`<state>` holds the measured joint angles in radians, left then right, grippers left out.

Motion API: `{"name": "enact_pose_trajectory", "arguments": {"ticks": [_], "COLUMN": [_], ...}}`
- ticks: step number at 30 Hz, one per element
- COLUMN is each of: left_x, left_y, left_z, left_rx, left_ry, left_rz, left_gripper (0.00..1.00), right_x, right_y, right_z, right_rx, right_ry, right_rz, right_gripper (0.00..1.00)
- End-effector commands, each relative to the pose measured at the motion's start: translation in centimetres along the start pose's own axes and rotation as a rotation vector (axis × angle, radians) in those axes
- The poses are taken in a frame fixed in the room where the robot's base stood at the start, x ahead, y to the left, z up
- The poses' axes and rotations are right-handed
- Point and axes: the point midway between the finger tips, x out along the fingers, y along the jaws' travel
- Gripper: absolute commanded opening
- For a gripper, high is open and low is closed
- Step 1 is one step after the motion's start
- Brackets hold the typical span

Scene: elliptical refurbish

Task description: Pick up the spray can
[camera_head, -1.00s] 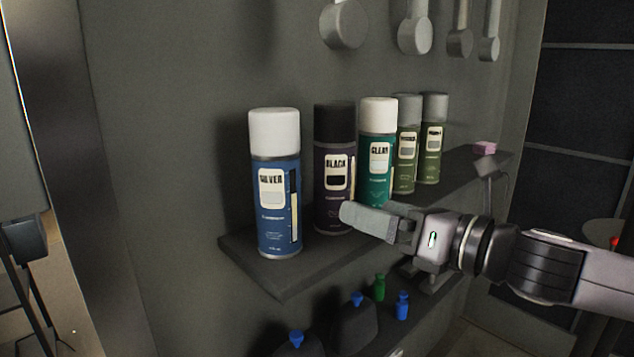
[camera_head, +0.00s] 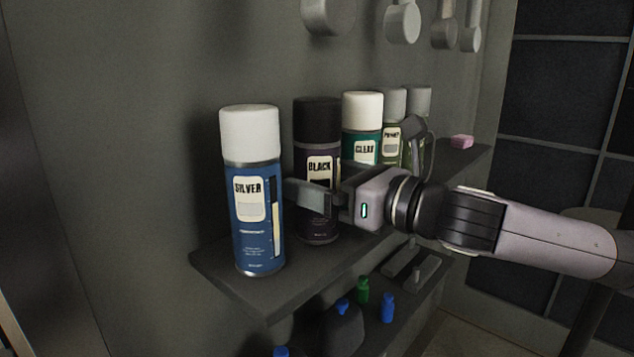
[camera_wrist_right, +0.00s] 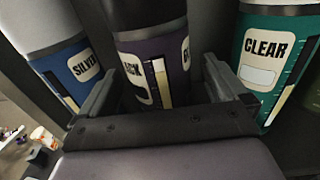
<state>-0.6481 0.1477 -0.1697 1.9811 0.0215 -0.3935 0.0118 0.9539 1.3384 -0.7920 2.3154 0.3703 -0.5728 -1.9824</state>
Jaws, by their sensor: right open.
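Several spray cans stand upright in a row on a dark shelf (camera_head: 225,272). The nearest is the blue SILVER can (camera_head: 256,225) with a white cap, then the purple BLACK can (camera_head: 317,135) with a black cap, then the teal CLEAR can (camera_head: 362,115). My right gripper (camera_head: 322,188) is open at the BLACK can, its near finger covering part of the label. In the right wrist view, the BLACK can (camera_wrist_right: 152,58) is between the two fingers, with the SILVER can (camera_wrist_right: 72,70) on the left and the CLEAR can (camera_wrist_right: 270,60) on the right. Contact with the fingers cannot be told. My left gripper is not in view.
Two greenish cans with grey caps (camera_head: 419,98) stand farther along the shelf, and a pink block (camera_head: 461,142) lies near its far end. A lower shelf holds small blue (camera_head: 388,307) and green (camera_head: 362,291) bottles. Scoops (camera_head: 402,22) hang on the wall above.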

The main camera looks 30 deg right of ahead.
Motion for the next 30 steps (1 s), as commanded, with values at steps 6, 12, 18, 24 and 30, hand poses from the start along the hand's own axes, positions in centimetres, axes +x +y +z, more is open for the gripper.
{"name": "enact_pose_trajectory", "arguments": {"ticks": [6, 12, 18, 24, 30], "left_x": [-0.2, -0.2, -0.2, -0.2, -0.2], "left_y": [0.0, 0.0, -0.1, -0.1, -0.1], "left_z": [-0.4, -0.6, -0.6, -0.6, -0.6], "left_rx": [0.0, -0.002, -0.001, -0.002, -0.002], "left_ry": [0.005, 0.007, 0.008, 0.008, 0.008], "left_rz": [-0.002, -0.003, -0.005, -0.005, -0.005], "left_gripper": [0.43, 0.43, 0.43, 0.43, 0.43], "right_x": [2.5, 3.3, 3.3, 3.3, 3.2], "right_y": [0.0, 0.0, 0.0, 0.0, 0.0], "right_z": [0.1, 0.0, 0.0, 0.0, 0.1], "right_rx": [0.003, 0.001, 0.0, 0.0, -0.001], "right_ry": [-0.002, 0.001, 0.001, 0.001, -0.003], "right_rz": [0.002, 0.0, 0.0, 0.0, 0.001], "right_gripper": [0.99, 0.99, 0.99, 0.37, 0.37]}}
